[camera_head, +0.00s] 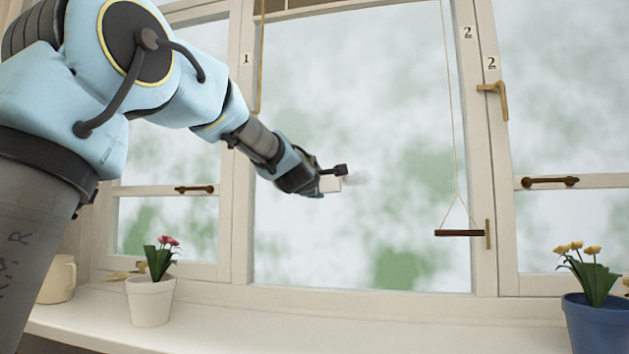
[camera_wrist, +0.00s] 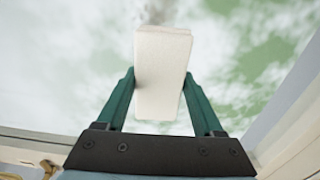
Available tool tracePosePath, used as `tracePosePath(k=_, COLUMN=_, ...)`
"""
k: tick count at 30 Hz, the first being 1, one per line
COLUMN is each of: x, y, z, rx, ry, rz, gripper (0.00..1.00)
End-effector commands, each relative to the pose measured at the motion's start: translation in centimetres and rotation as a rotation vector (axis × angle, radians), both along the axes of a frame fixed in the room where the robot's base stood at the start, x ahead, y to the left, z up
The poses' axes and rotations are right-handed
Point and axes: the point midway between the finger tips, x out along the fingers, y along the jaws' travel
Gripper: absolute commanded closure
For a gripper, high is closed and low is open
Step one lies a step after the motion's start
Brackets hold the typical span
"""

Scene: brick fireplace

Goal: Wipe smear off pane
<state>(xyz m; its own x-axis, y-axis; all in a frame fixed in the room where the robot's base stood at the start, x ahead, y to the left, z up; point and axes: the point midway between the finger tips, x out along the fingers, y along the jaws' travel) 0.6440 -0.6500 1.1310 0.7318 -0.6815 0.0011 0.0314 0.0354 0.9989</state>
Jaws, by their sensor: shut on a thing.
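My gripper (camera_head: 326,183) is in front of the large middle window pane (camera_head: 380,90). In the wrist view my gripper (camera_wrist: 158,100) is shut on a white block-shaped wiper (camera_wrist: 162,60), one green finger on each side. The block's white edge (camera_head: 330,184) also shows in the head view. A faint grey smear (camera_head: 355,180) is on the pane just right of the block. In the wrist view the grey smear (camera_wrist: 155,12) shows beyond the block's far end. I cannot tell whether the block touches the glass. My arm covers part of the left side.
A white pot with red flowers (camera_head: 150,300) and a cream mug (camera_head: 58,280) stand on the sill (camera_head: 300,325) at left. A blue pot with yellow flowers (camera_head: 597,320) stands at right. A wooden bar (camera_head: 459,233) hangs on a cord before the pane. Window handles (camera_head: 494,95) jut out.

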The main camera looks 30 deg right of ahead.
Motion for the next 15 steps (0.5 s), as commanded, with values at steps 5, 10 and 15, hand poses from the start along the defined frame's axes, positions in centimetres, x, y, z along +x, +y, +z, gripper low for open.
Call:
tracePosePath(k=5, x=-0.8, y=-1.1, z=0.4, rx=0.001, ry=0.001, rz=-0.003, gripper=0.76)
tracePosePath(k=10, x=-1.7, y=-2.2, z=0.3, rx=0.002, ry=0.002, rz=-0.003, gripper=0.76)
tracePosePath(k=15, x=-2.1, y=-2.7, z=0.1, rx=0.000, ry=0.001, rz=-0.001, gripper=0.76)
